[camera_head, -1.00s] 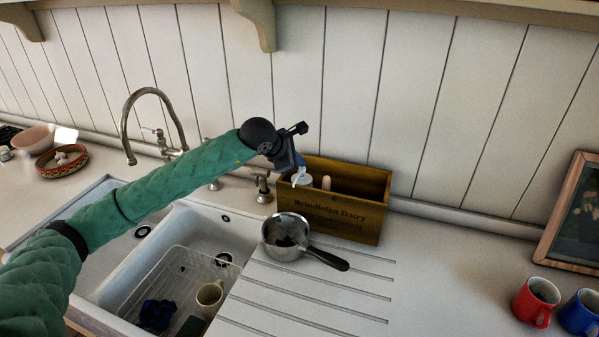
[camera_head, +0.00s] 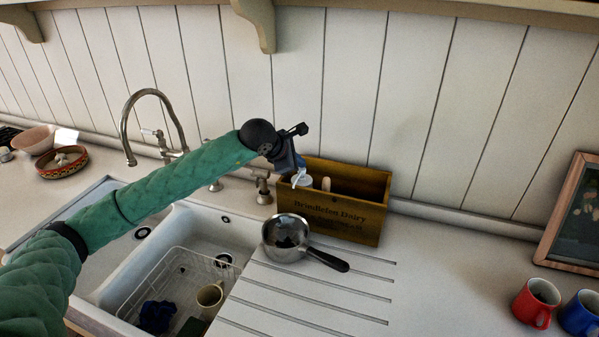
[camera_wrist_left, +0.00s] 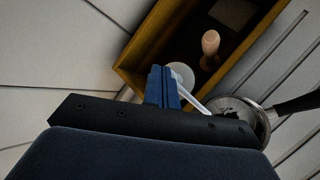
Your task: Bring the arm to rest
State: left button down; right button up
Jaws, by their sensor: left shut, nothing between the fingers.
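My left arm reaches in from the left across the sink in the head view. Its gripper (camera_head: 300,176) is shut and empty at the left end of a wooden dairy box (camera_head: 345,222). In the left wrist view the shut blue fingers (camera_wrist_left: 163,88) lie in front of the box (camera_wrist_left: 150,45). A white round-topped thing (camera_wrist_left: 181,76) shows just beyond the fingers, inside the box's corner. I cannot tell whether the fingers touch it. My right gripper is not in view.
A steel saucepan (camera_head: 285,238) stands before the box on the grooved drainer. The sink (camera_head: 205,232) holds a wire rack with a cream mug (camera_head: 209,298) and a dark blue cloth (camera_head: 157,315). A tap (camera_head: 130,125) stands behind. A red mug (camera_head: 535,302) and blue mug (camera_head: 581,314) stand right.

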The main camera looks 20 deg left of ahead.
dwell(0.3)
pick_arm(q)
jog(key=shift+f, duration=0.1)
dwell(0.5)
jog(key=shift+f+b, duration=0.35)
jog(key=shift+b, duration=0.6)
jog(key=shift+r+b, duration=0.3)
jog(key=shift+b, duration=0.15)
jog(key=shift+r, duration=0.15)
jog(key=shift+r+p, duration=0.4)
jog(key=shift+r, duration=2.6)
